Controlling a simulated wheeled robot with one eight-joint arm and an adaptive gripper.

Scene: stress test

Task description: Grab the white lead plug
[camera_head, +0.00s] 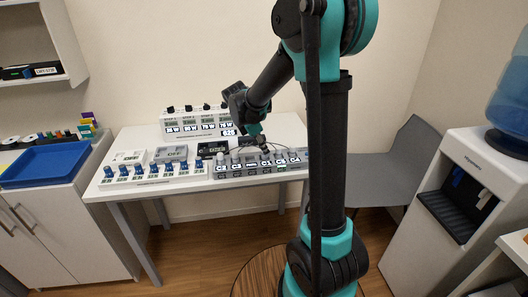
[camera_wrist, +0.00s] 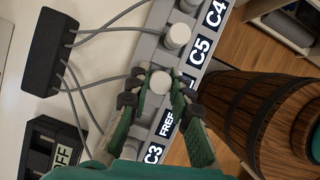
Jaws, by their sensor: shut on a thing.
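The white lead plug (camera_wrist: 158,82) shows as a round white cap between my fingertips in the wrist view. My gripper (camera_wrist: 158,92) is shut on it, with one green-and-black finger on each side. The plug is at the grey strip (camera_wrist: 154,25); I cannot tell whether it is seated or lifted. Two more pale plugs, one beside C5 (camera_wrist: 178,36) and one farther up, stand on the strip. The FREE label (camera_wrist: 167,124) is beside my right finger, and the label beside the held plug is partly hidden. In the head view my gripper (camera_head: 258,138) is over the strip's back edge.
Grey leads run from a black box (camera_wrist: 52,50) towards the strip, close to my left finger. An OFF box (camera_wrist: 52,148) lies lower left. A wooden barrel (camera_wrist: 255,110) stands at right. In the head view, blue switches (camera_head: 153,168) and a display panel (camera_head: 195,121) share the white table.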

